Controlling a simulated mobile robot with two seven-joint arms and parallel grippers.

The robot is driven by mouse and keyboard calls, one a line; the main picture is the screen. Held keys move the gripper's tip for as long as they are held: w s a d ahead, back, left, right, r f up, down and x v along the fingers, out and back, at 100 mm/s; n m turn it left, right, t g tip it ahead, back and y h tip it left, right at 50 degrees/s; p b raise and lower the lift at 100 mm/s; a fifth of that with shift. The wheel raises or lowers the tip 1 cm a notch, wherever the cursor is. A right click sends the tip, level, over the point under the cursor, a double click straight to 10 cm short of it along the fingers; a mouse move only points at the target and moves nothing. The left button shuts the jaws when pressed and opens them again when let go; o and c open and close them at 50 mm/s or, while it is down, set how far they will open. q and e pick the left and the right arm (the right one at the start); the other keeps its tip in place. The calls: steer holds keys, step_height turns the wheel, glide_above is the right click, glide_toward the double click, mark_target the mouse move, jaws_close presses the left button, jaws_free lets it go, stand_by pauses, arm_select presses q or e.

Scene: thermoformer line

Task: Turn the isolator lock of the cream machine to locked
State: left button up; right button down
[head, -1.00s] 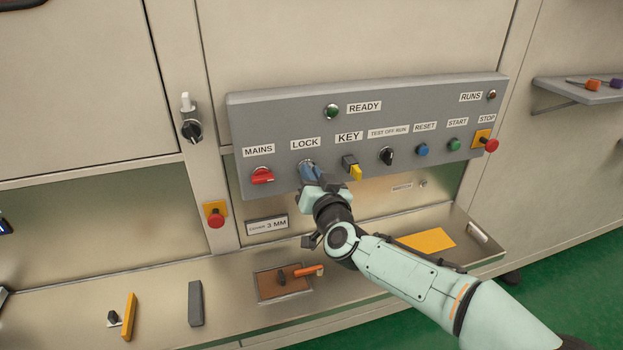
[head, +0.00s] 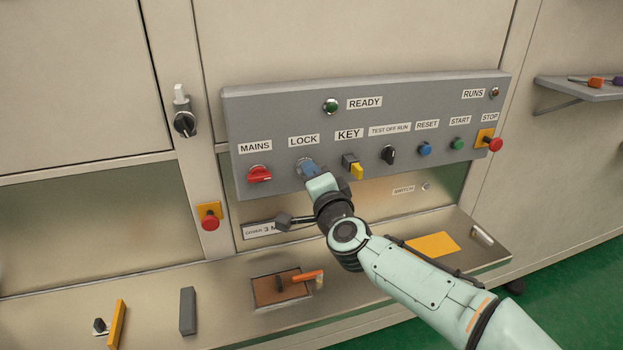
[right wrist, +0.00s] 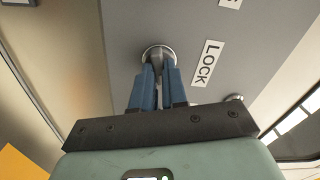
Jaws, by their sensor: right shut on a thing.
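The cream machine carries a grey control panel (head: 290,110) with a row of labelled controls. The isolator lock sits under the LOCK label (head: 303,141), and in the right wrist view it is a round metal-rimmed fitting (right wrist: 157,54) with a grey knob. My right gripper (head: 308,167) is at this lock, and its blue fingers (right wrist: 158,84) are closed around the knob. The fingers hide much of the knob, so I cannot read its setting. My left gripper is not in view.
The red MAINS switch (head: 260,174) is close on the left, and the KEY switch with its yellow tag (head: 356,171) close on the right. A red stop button (head: 210,222) stands lower left. A shelf below holds a brown tray (head: 262,293) and a grey block (head: 188,311).

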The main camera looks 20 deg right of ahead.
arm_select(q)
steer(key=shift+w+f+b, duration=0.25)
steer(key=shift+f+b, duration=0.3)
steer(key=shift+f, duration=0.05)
arm_select(e)
steer(key=shift+f+m, duration=0.1)
steer(key=shift+m, duration=1.6)
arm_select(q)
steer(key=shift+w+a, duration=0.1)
arm_select(e)
steer(key=c, duration=1.2)
jaws_free()
steer(key=shift+o, duration=0.2)
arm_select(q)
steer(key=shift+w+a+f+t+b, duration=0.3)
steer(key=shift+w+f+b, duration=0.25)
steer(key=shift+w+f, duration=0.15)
arm_select(e)
steer(key=s, duration=1.3)
steer(key=shift+s+d, duration=0.2)
